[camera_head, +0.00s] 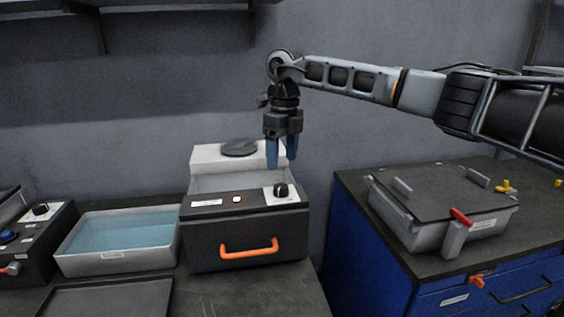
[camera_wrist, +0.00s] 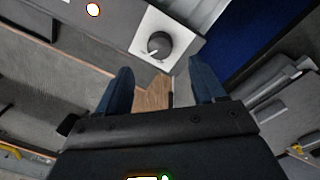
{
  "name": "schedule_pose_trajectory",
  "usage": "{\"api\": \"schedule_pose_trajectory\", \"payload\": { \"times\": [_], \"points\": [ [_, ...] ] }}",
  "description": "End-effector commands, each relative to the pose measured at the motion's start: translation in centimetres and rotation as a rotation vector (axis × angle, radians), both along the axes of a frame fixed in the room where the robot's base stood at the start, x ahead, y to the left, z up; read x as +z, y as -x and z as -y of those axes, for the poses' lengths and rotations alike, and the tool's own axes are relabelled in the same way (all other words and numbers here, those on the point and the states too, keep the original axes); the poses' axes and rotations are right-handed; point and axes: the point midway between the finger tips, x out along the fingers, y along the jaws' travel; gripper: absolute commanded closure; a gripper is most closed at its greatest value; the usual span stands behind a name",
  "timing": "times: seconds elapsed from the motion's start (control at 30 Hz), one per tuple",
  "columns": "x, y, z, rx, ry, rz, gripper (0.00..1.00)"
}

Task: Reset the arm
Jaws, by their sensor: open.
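My arm (camera_head: 350,78) reaches in from the right in the head view, with my gripper (camera_head: 281,158) pointing down. The gripper's two blue fingers are apart with nothing between them. It hangs above or in front of the right part of a dark box with an orange handle (camera_head: 249,250); the exact gap cannot be told. In the wrist view my gripper (camera_wrist: 160,85) is also open and empty. A round black knob on a white plate (camera_wrist: 157,46) lies just beyond the fingertips there. The same knob (camera_head: 281,190) shows on the box in the head view.
A grey tray of blue liquid (camera_head: 112,254) stands left of the box. A flat dark tray (camera_head: 105,298) lies in front. A grey lidded case with a red lever (camera_head: 440,205) sits on the blue cabinet (camera_head: 350,250) at right. A shelf runs above.

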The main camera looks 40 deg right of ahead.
Motion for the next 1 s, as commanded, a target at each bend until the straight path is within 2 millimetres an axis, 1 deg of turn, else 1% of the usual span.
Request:
{"api": "schedule_pose_trajectory", "payload": {
  "times": [0.47,0.57,0.67,0.77,0.8,0.87,0.9,0.97,1.0],
  "points": [
    [-0.1,0.0,-0.1,0.001,-0.001,0.001,0.31],
    [-0.6,-0.2,-1.3,0.014,-0.031,0.006,0.31],
    [-2.0,-0.6,-4.9,0.052,-0.118,0.02,0.31],
    [-3.7,-1.0,-10.8,0.107,-0.269,0.046,0.31],
    [-4.3,-0.9,-13.5,0.129,-0.341,0.058,0.31],
    [-4.9,-0.8,-17.8,0.161,-0.454,0.075,0.31],
    [-5.1,-0.6,-20.5,0.179,-0.531,0.087,0.31],
    [-5.1,0.0,-24.6,0.202,-0.653,0.102,0.31],
    [-5.0,0.5,-27.4,0.215,-0.738,0.112,0.31]
  ]
}}
